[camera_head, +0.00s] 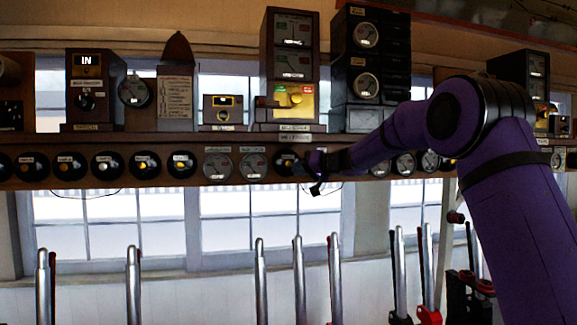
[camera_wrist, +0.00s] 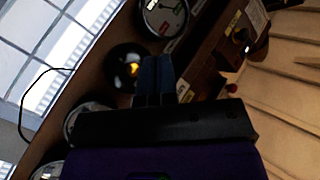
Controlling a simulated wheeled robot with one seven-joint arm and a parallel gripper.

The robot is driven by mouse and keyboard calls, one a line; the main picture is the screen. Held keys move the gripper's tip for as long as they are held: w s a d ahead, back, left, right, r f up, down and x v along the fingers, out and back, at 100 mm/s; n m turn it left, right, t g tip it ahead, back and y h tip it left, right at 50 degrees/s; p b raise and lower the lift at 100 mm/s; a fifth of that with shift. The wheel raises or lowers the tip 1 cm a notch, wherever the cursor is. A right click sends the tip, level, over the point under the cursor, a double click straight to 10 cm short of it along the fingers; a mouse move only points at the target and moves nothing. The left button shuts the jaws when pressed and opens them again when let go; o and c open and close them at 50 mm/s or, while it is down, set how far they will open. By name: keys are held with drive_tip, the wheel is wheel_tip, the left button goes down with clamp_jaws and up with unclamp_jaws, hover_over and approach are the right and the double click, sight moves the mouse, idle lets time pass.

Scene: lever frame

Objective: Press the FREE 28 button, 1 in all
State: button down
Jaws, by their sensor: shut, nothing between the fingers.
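A row of round black buttons with pale centres and small labels runs along the wooden shelf front. The button nearest my gripper (camera_head: 316,186) is a black disc (camera_head: 284,163) in the head view; its label is too small to read for certain as FREE 28. In the wrist view a black button (camera_wrist: 124,67) with a lit yellow-brass centre lies just left of my fingertips (camera_wrist: 155,62). My gripper is shut and empty, its fingers pointing at the shelf front beside that button. I cannot tell whether they touch it.
Round dials (camera_head: 252,165) sit beside the buttons. Instrument boxes, including one with a brass panel (camera_head: 294,101), stand on the shelf (camera_head: 120,146). Several upright levers (camera_head: 261,280) stand below. Windows are behind.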

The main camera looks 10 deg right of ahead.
drive_tip(key=shift+w, duration=0.15)
drive_tip(key=w, duration=0.8)
drive_tip(key=shift+w, duration=0.25)
idle(2.0)
drive_tip(key=shift+w, duration=0.4)
drive_tip(key=shift+w, duration=0.45)
idle(0.7)
idle(0.3)
drive_tip(key=shift+s, duration=0.9)
drive_tip(key=shift+s, duration=0.1)
drive_tip(key=shift+s, duration=2.4)
